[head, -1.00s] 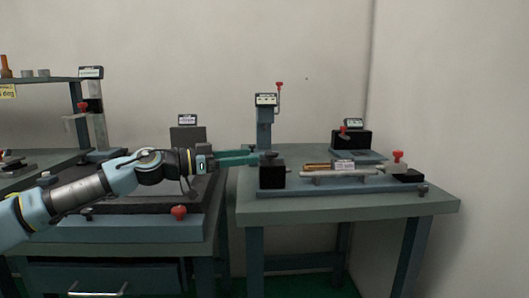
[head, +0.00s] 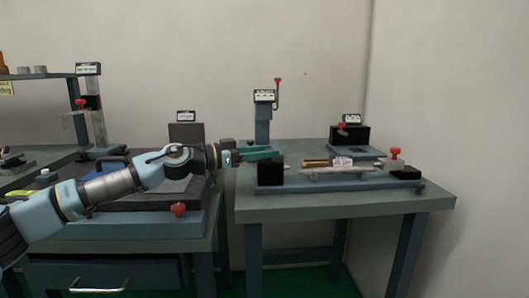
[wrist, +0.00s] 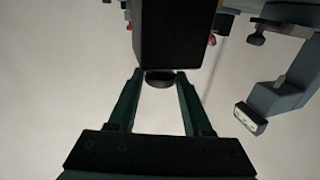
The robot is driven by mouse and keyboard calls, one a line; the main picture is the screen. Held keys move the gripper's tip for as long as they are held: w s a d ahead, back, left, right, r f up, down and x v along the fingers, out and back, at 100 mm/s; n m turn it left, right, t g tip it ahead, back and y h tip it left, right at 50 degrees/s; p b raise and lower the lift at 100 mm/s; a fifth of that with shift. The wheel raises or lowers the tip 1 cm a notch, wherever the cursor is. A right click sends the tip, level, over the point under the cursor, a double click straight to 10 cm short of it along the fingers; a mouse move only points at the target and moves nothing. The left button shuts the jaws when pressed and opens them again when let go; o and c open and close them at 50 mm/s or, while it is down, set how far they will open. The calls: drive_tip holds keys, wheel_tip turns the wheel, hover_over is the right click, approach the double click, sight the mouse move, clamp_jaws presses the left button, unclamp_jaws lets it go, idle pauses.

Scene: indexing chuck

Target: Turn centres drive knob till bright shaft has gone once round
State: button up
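The centres bench fixture has a black headstock block (head: 270,171) at its left end and a bright shaft (head: 335,171) lying level to the right, with a copper-coloured part behind it. In the wrist view the black block (wrist: 180,35) fills the top centre, and a dark round drive knob (wrist: 160,78) sticks out from it. My gripper (wrist: 160,74) is open, with its two green fingers on either side of the knob and a thin gap seeming to show each side. In the head view my gripper (head: 278,153) is at the block's upper left; the knob is hidden there.
A red-topped clamp (head: 396,154) stands at the fixture's right end. Behind are a grey post with a red-tipped lever (head: 263,120) and a black block device (head: 349,134). A second bench with a dark plate and red knob (head: 178,209) lies left. The table's front strip is clear.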

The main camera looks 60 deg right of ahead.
clamp_jaws()
drive_tip(key=shift+n+t+h, duration=0.3)
drive_tip(key=shift+n+t, duration=0.1)
drive_tip(key=shift+t, duration=0.1)
